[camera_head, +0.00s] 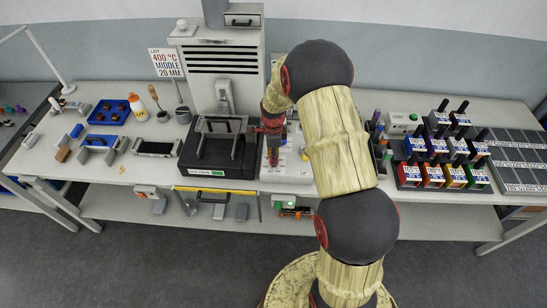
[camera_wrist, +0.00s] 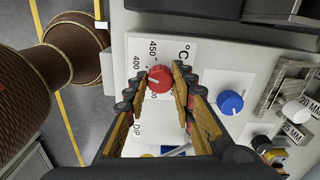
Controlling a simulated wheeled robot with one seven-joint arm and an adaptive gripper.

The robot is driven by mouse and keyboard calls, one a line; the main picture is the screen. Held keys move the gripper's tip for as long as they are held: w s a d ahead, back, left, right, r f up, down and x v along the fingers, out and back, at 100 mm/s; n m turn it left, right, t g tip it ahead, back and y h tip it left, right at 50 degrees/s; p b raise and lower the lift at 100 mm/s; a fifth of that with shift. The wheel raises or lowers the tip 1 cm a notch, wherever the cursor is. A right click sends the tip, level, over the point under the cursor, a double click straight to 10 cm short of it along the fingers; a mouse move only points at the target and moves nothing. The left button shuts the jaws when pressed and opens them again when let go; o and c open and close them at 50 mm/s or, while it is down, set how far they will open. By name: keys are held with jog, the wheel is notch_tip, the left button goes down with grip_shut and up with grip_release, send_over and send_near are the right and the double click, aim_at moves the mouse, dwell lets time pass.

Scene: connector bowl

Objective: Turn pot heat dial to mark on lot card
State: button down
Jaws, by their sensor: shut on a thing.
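The lot card (camera_head: 166,63) stands at the back left in the head view. It reads "LOT 400 °C MIDDLE 20 MM". The red dial (camera_wrist: 160,81) sits on a white panel (camera_wrist: 220,65) with a printed °C scale; the marks 400 and 450 show beside it. My gripper (camera_wrist: 163,72) is shut on the red dial, one finger on each side. In the head view my gripper (camera_head: 273,150) points down over the white unit (camera_head: 288,172) and hides the dial. I cannot tell which mark the dial points to.
A blue knob (camera_wrist: 230,102) and a white knob (camera_wrist: 293,111) are right of the red dial in the wrist view. A black press-like station (camera_head: 218,157) stands left of the unit. Colored boxes (camera_head: 440,175) stand to the right.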

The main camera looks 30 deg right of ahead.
jog(key=c, duration=1.5)
grip_release()
notch_tip(320, 180, up, 12)
